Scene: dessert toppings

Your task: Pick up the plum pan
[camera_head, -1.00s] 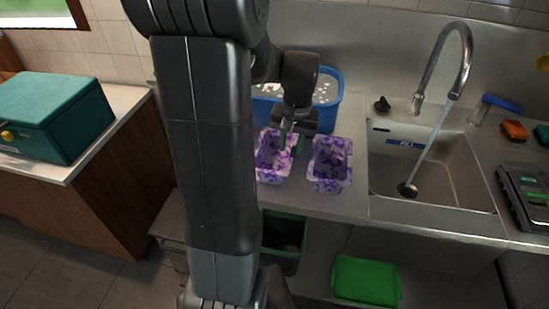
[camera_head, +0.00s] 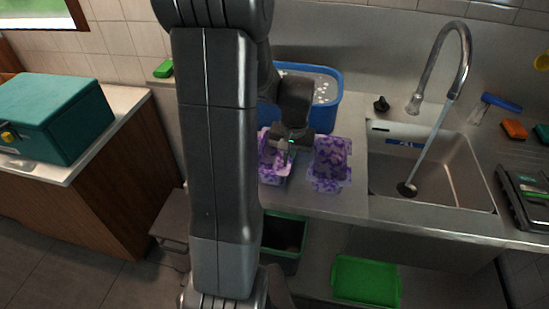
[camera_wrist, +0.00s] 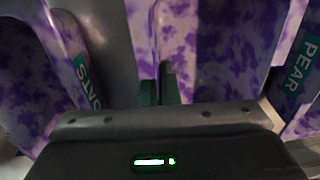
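Two purple-and-white patterned pans stand side by side on the steel counter: a left pan (camera_head: 271,173) and a right pan (camera_head: 330,165). No plum label is readable. My gripper (camera_head: 287,149) is down at the right side of the left pan and hides part of it. In the wrist view, my gripper's two dark fingertips (camera_wrist: 160,84) are close together at a purple pan wall (camera_wrist: 178,40); I cannot tell if they clamp it.
A blue tub (camera_head: 326,95) stands just behind the pans. The sink (camera_head: 440,170) with running tap (camera_head: 461,60) lies to the right. A green bin (camera_head: 285,232) and a green-lidded box (camera_head: 366,280) are below. A teal box (camera_head: 50,115) is on the left counter.

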